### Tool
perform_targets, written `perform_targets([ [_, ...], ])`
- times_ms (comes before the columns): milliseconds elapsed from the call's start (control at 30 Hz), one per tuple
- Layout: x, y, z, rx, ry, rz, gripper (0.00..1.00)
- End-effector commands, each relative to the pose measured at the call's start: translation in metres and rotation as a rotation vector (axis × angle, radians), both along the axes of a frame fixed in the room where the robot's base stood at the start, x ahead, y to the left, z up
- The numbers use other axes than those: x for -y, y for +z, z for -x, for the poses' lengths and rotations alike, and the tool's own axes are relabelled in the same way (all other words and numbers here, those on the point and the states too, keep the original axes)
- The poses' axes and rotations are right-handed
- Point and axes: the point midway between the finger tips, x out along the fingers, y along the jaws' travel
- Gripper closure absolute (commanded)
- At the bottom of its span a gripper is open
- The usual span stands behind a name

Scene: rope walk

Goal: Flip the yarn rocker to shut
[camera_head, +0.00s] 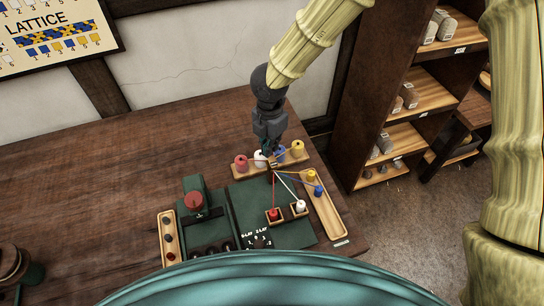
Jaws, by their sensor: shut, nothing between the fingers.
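My gripper (268,152) is shut and empty. It points down over the back of the work board, among the yarn spools on a wooden rack (238,172). A red spool (241,163) and a white spool (260,158) are left of its tip; a blue spool (280,153) and a yellow spool (297,149) are right of it. Yarn strands run from near the tip toward the front. I cannot clearly pick out the yarn rocker or its position; it may be small or hidden by the gripper. Contact cannot be told.
A green device with a red knob (194,202) stands left of the green board (298,234). A wooden tray (334,224) with yellow and blue spools lies at right. Small cups hold red and white spools. Shelves (365,110) stand behind right.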

Motion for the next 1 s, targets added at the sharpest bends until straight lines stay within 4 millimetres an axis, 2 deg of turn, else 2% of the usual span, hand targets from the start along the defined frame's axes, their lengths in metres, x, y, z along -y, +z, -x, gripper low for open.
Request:
perform_targets([
  [1000, 0.0, 0.062, 0.0, 0.001, 0.0, -0.001, 1.0],
])
